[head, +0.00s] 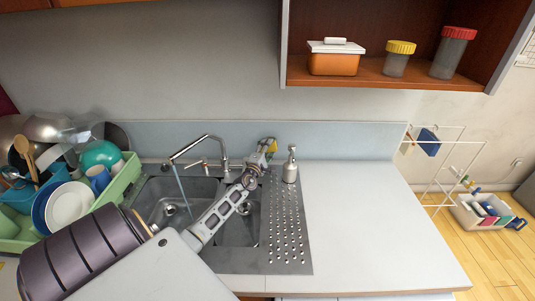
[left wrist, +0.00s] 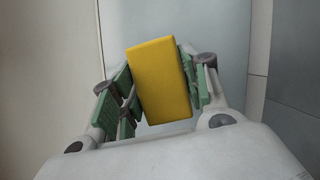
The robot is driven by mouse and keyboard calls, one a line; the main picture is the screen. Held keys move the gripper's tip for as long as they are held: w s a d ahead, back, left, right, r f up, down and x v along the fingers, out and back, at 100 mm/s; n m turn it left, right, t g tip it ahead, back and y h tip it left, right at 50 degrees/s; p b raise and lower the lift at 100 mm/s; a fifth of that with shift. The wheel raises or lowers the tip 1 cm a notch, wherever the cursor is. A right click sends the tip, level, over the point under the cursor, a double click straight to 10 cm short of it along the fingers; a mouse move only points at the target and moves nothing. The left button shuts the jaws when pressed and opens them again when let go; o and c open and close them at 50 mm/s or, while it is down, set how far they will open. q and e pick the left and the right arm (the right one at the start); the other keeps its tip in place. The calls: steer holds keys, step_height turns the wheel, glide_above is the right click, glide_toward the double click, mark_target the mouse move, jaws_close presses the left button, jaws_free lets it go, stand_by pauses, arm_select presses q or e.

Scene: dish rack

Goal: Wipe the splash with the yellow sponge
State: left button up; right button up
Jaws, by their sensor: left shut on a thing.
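The yellow sponge (left wrist: 158,80) is between the green-padded fingers of my left gripper (left wrist: 160,88), which is shut on it. In the head view my left gripper (head: 266,148) is at the back of the sink, close to the pale blue backsplash (head: 340,138). I cannot tell whether the sponge touches the backsplash. I cannot make out a distinct splash mark on the wall or counter. My right gripper is not in view.
A soap dispenser (head: 290,166) stands just right of my left gripper. The faucet (head: 213,150) is to its left, over the double sink (head: 150,208). A full green dish rack (head: 130,170) stands at the left. The white counter (head: 365,220) at the right is clear.

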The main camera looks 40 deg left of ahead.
arm_select(q)
steer(key=shift+w+a, duration=0.55)
steer(key=shift+w, duration=0.05)
steer(key=shift+w+a+b, duration=0.65)
steer(key=shift+w+b, duration=0.1)
stand_by(1.4)
steer(key=shift+d, duration=0.1)
steer(key=shift+w+d+p, duration=0.35)
steer(key=shift+w+d, duration=0.05)
steer(key=shift+d, duration=0.05)
steer(key=shift+w+d+p, duration=0.45)
steer(key=shift+w+d, duration=0.4)
steer(key=shift+d, duration=0.25)
steer(key=shift+a, duration=0.15)
steer(key=shift+a, duration=0.1)
steer(key=shift+s+a, duration=1.3)
steer(key=shift+a, duration=0.1)
